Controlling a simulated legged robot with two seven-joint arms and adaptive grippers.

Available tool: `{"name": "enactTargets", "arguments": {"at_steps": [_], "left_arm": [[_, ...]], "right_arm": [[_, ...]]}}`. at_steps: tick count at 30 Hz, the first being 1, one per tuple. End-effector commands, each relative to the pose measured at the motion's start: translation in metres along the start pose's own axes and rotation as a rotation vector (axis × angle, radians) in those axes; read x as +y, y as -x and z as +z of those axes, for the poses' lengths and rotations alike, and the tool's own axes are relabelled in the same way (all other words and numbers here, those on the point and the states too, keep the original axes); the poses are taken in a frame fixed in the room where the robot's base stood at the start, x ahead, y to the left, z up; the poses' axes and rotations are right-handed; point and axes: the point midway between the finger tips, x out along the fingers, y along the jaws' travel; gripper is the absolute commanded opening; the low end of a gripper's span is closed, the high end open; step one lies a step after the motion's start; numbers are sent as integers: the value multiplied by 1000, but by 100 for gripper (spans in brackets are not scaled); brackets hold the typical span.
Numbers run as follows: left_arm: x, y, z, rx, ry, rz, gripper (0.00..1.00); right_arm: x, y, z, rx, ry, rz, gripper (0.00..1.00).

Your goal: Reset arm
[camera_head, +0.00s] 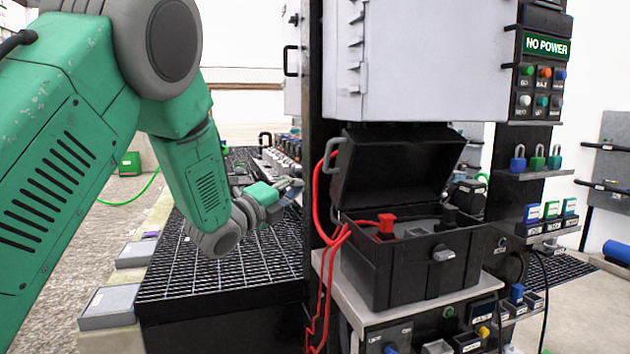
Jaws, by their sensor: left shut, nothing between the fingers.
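My left arm comes in from the left, large and green with grey joints. It reaches down over a black grated table (170,275). My left gripper (291,191) is at the end of the arm, above the grating and left of the black upright post. It is small in the picture, shut and empty. My right gripper is not in view.
An open black case (425,268) with a red plug (386,226) and red cables (322,195) stands right of the post. A grey cabinet (430,60) hangs above it. A "NO POWER" panel (547,46), padlocks (537,158) and small bins line the right.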

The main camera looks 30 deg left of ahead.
Motion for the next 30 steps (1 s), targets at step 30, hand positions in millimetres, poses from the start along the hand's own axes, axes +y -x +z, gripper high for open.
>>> {"name": "enactTargets", "arguments": {"at_steps": [30], "left_arm": [[268, 175, -156, -304, 903, 792, 0]], "right_arm": [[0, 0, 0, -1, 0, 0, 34]]}}
